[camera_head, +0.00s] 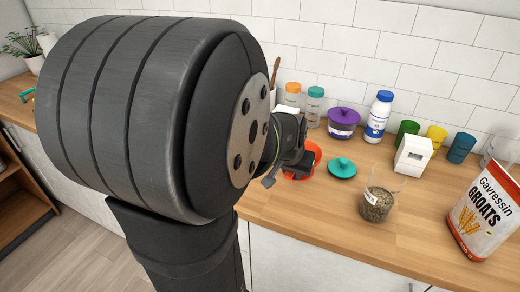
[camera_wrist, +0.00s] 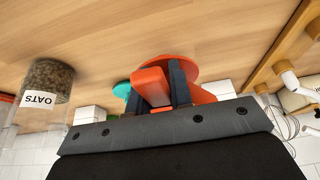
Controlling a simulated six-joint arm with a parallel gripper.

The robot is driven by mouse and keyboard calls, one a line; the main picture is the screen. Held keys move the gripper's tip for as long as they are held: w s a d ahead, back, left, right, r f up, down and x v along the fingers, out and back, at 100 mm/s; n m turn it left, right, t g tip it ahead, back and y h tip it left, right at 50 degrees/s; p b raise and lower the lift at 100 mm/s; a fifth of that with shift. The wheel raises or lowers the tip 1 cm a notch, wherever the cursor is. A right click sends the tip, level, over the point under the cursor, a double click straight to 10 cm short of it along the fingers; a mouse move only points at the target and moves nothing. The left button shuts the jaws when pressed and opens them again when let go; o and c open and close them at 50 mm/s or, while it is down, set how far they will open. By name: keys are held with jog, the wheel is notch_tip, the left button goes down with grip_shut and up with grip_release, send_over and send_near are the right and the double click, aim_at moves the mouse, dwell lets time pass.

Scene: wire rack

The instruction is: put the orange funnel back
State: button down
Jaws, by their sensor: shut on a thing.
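The orange funnel (camera_head: 314,158) shows in the head view as an orange round shape, partly hidden behind my gripper (camera_head: 285,172). In the wrist view the funnel's wide orange part (camera_wrist: 186,68) lies beyond my fingers, and an orange block-like part of it sits between them. My gripper (camera_wrist: 164,85) is shut on that part. The funnel is low over the wooden counter; I cannot tell whether it touches it. My large dark arm covers the left of the head view.
An oats jar (camera_head: 376,203), a groats bag (camera_head: 484,212), a white box (camera_head: 413,155) and a purple-lidded tub (camera_head: 343,122) stand around. A wooden rail (camera_wrist: 277,62) with pegs is at the wrist view's right.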

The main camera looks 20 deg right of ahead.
aim_at(286, 175)
jog(key=shift+w+a+f, duration=0.1)
jog(key=shift+w+f, duration=0.05)
jog(key=shift+f, duration=0.95)
jog(key=shift+w+f, duration=0.15)
jog(key=shift+f, duration=0.95)
jog(key=shift+f, duration=0.1)
jog(key=c, duration=1.3)
grip_release()
jog(key=v, duration=1.2)
